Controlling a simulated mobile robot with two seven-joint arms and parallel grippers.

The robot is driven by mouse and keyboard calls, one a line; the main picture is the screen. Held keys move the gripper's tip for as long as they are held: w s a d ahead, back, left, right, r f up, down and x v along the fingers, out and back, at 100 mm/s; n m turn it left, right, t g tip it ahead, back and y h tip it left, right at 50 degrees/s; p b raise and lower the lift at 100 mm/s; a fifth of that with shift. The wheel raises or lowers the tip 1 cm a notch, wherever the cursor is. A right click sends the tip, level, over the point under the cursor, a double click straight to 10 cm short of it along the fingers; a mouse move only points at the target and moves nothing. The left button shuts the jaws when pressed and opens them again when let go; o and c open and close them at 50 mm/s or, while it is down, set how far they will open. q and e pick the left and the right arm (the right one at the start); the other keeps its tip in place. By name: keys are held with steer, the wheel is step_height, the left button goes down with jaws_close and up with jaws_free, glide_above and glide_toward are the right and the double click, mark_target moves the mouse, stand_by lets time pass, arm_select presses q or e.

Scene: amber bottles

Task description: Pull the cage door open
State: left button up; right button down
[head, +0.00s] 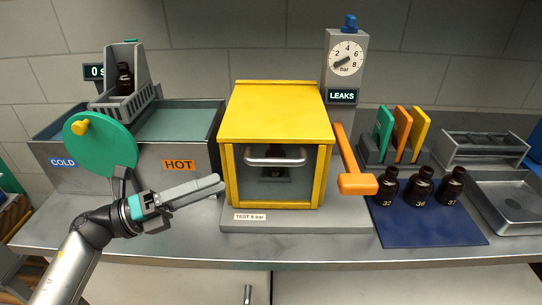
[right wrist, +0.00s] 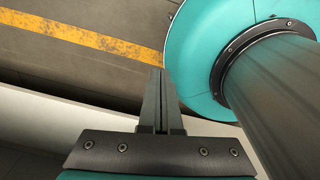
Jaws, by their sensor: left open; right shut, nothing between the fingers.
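The yellow cage (head: 277,113) stands on the middle of the bench. Its clear front door (head: 300,185) with a yellow frame looks shut and carries a silver bar handle (head: 275,162). A dark bottle shows behind the door, partly hidden by the handle. My left gripper (head: 220,183) is open and empty, just left of the cage's front, its fingers pointing right, apart from the handle. My right gripper (right wrist: 155,75) shows only in the right wrist view, shut and empty, above the floor and away from the cage.
An orange lever (head: 357,184) sticks out at the cage's right. Dark bottles (head: 420,187) stand on a blue mat (head: 425,228). At left is the COLD/HOT bath (head: 130,170) with a green disc (head: 100,145) in front.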

mark_target(271, 162)
arm_select(q)
steer(key=p+x, duration=0.1)
steer(key=x, duration=0.9)
steer(key=shift+w+d, duration=0.1)
steer(key=shift+d, duration=0.1)
steer(key=shift+x, duration=0.8)
arm_select(e)
steer(key=shift+w+a+r, duration=0.1)
steer(key=shift+w+r, duration=0.5)
steer(key=shift+r, duration=0.15)
arm_select(q)
jaws_close()
arm_select(e)
steer(key=shift+s, duration=0.2)
